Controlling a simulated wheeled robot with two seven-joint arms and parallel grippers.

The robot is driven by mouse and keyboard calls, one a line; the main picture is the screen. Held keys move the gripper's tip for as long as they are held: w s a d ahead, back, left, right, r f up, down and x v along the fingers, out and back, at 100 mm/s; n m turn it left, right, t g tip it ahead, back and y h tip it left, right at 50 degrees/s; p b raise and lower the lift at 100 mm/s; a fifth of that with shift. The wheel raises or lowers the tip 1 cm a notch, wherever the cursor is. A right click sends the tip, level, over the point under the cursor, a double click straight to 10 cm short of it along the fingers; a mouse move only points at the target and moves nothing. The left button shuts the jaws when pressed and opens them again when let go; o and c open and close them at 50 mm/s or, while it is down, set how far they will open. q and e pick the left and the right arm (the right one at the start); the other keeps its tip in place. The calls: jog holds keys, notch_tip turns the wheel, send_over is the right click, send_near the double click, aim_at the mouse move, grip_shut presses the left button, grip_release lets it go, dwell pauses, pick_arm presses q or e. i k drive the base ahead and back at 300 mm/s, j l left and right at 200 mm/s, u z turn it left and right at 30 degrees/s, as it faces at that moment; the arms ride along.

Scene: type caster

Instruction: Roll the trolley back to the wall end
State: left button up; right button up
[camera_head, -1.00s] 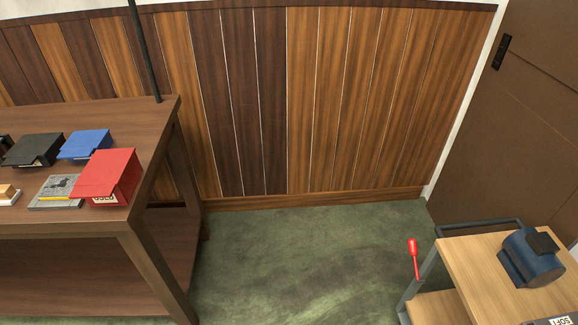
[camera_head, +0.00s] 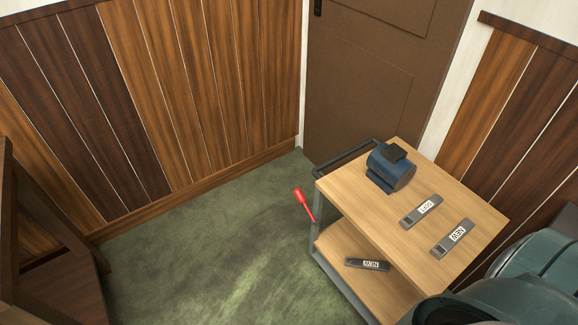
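The trolley (camera_head: 435,205) stands right of the middle, near the brown door and the right-hand panelled wall. It has a light wood top, a lower shelf (camera_head: 345,245) and a dark grey frame. Its dark push bar (camera_head: 345,158) is at the far left end of the top. A red-handled lever (camera_head: 304,204) sticks up beside its left side. On the top are a dark blue device (camera_head: 390,168) and two grey label blocks, one marked SOFT (camera_head: 421,210) and one marked NEW (camera_head: 453,238). Neither gripper is in view.
Another NEW block (camera_head: 367,264) lies on the lower shelf. A brown door (camera_head: 385,75) is behind the trolley. A dark wood table (camera_head: 50,270) stands at the lower left. Green floor (camera_head: 210,250) between table and trolley is clear. Part of my arm covers the lower right corner.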

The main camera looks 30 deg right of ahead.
aim_at(374, 190)
jog(key=i+z, duration=0.1)
jog(key=z, duration=1.8)
jog(key=i+j+z, duration=0.15)
jog(key=j+z, duration=0.25)
jog(key=i+j+z, duration=0.1)
jog(key=j+z, duration=0.25)
jog(key=j, duration=0.2)
jog(key=j+z, duration=0.5)
jog(key=j, duration=1.05)
jog(key=k+j+z, duration=0.1)
jog(key=j, duration=1)
jog(key=l, duration=0.9)
jog(key=k+z, duration=0.05)
